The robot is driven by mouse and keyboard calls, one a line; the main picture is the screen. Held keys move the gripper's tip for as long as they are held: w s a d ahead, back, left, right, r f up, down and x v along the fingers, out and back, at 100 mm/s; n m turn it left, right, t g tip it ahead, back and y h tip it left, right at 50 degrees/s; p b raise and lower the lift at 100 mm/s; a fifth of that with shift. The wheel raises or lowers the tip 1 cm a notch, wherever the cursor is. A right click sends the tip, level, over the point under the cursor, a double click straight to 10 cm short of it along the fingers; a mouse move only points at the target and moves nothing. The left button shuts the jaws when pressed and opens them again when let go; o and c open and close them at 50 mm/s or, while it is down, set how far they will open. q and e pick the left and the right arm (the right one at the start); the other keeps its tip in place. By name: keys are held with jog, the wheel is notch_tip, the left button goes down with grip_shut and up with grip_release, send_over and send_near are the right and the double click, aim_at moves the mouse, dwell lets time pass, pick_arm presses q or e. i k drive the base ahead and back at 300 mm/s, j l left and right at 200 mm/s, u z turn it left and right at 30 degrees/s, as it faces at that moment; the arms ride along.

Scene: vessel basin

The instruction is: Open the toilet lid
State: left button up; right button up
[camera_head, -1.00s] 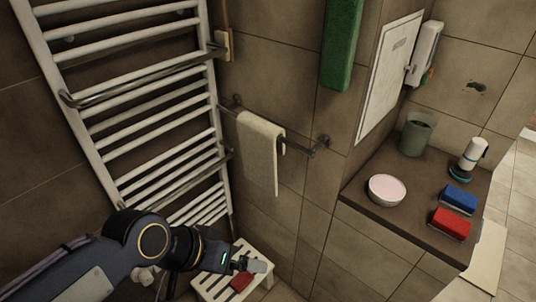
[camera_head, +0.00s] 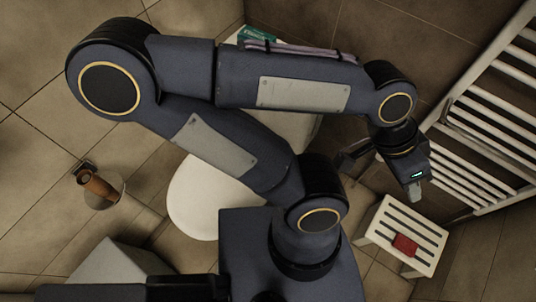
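The toilet (camera_head: 195,195) is white and sits left of the picture's middle, largely hidden behind my arm. Its rounded front part shows as a smooth, plain white surface, and no open bowl is visible. Whether this surface is the lid cannot be told for sure. My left gripper (camera_head: 414,190) is right of the toilet, apart from it, and points down near the stool and the rack. Only a small grey fingertip area shows, so its opening cannot be told. My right gripper is not in view.
A white slatted stool (camera_head: 372,238) with a red item (camera_head: 404,245) stands at the lower right. A white towel rack (camera_head: 490,125) is on the right. A brown-handled brush (camera_head: 97,185) stands on the tiled floor at the left. A grey object (camera_head: 110,265) is at the lower left.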

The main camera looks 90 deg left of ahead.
aim_at(197, 190)
jog(key=u, duration=2.35)
jog(key=k+j+u, duration=0.8)
jog(key=k+j, duration=0.1)
jog(key=j, duration=0.15)
